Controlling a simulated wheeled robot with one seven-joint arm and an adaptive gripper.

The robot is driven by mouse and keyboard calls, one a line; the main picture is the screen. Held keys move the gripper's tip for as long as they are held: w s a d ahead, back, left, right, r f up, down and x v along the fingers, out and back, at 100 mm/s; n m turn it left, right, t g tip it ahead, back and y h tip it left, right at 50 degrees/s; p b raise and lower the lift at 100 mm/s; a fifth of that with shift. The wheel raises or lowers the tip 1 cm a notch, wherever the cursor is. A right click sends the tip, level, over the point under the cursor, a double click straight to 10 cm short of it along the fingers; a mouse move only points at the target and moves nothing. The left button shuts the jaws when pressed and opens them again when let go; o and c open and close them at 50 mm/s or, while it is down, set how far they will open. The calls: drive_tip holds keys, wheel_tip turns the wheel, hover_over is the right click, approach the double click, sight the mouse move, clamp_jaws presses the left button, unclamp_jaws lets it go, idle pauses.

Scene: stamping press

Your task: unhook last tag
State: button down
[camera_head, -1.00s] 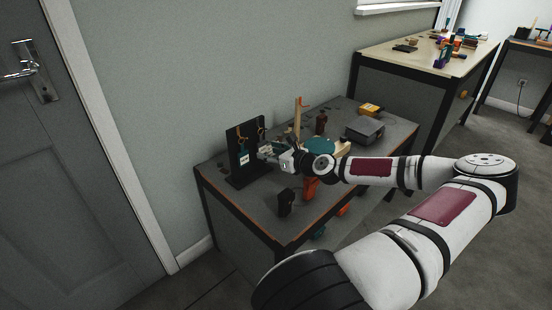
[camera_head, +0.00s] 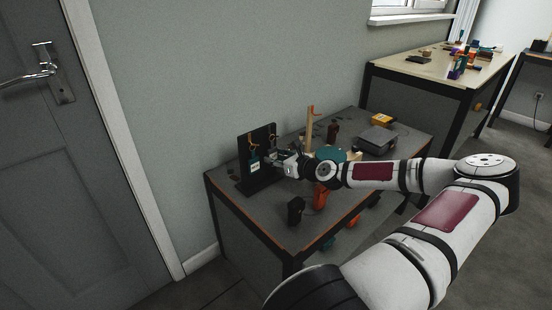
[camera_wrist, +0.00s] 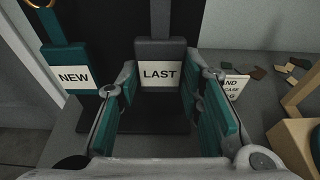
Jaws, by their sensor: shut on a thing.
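The LAST tag (camera_wrist: 158,76) has a white label on a dark grey body. In the wrist view it sits upright between the fingers of my gripper (camera_wrist: 162,88), which is shut on it. The NEW tag (camera_wrist: 74,76), teal with a white label, hangs to its left with an orange ring at its top. In the head view the NEW tag (camera_head: 254,165) hangs on the black board (camera_head: 243,150). My gripper (camera_head: 279,163) is at the board's right side. The top of the LAST tag is out of the wrist view, so I cannot tell whether it is on its hook.
The board stands on a grey workbench (camera_head: 266,214). A black object (camera_head: 296,210) stands near the front edge, and a grey box (camera_head: 375,138) lies at the back right. A wooden post (camera_head: 311,125) rises behind my arm. A wall is close behind the board.

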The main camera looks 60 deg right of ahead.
drive_tip(key=shift+s+r, duration=0.15)
idle(0.5)
drive_tip(key=shift+r+p+v, duration=0.2)
drive_tip(key=shift+p+v, duration=0.55)
drive_tip(key=shift+v, duration=0.25)
drive_tip(key=shift+r+p+v, duration=0.2)
drive_tip(key=shift+p+v, duration=0.55)
drive_tip(key=shift+v, duration=0.25)
drive_tip(key=shift+p+v, duration=1.2)
drive_tip(key=shift+v, duration=1.3)
drive_tip(key=shift+f, duration=0.15)
